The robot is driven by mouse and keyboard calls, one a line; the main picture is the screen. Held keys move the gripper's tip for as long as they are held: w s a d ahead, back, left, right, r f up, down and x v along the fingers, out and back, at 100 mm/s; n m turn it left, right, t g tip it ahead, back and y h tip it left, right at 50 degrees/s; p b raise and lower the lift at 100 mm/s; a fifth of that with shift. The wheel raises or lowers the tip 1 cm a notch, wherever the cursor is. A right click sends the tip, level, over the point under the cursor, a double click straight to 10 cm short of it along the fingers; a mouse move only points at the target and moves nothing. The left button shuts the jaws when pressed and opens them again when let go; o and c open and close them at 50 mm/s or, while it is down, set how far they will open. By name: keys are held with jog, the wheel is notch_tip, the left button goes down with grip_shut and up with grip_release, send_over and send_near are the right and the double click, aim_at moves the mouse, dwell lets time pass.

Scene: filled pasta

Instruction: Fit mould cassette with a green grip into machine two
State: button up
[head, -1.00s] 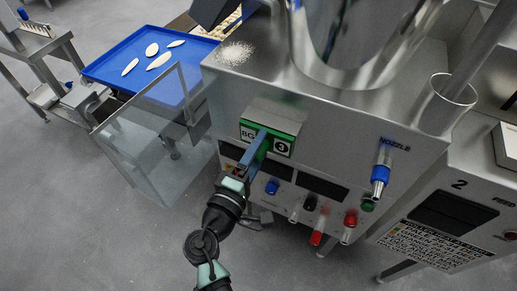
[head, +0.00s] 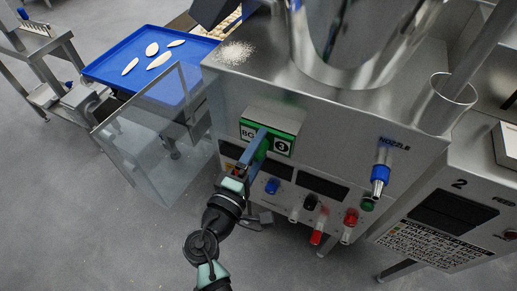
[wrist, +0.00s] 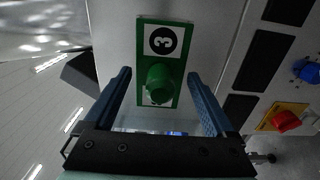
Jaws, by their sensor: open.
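The mould cassette (head: 281,146) has a green front plate marked 3 and sits in the front face of the steel machine (head: 340,168), its plate showing on the outside. In the wrist view the plate (wrist: 165,30) carries a round green grip (wrist: 159,83). My gripper (wrist: 158,76) is open, with one blue finger on each side of the grip and a visible gap on both sides. In the head view my gripper (head: 262,143) reaches up to the plate and hides the grip and part of the lettering.
A blue tray (head: 110,73) with several pale pasta pieces lies at the upper left behind a clear guard (head: 142,128). Coloured knobs and a blue-collared nozzle (head: 380,174) stick out of the machine front. A unit marked 2 (head: 459,184) stands at right.

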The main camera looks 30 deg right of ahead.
jog(key=shift+a, duration=0.1)
jog(key=shift+v, duration=3.4)
jog(key=shift+s, duration=0.1)
jog(key=v, duration=1.3)
jog(key=shift+b, duration=0.3)
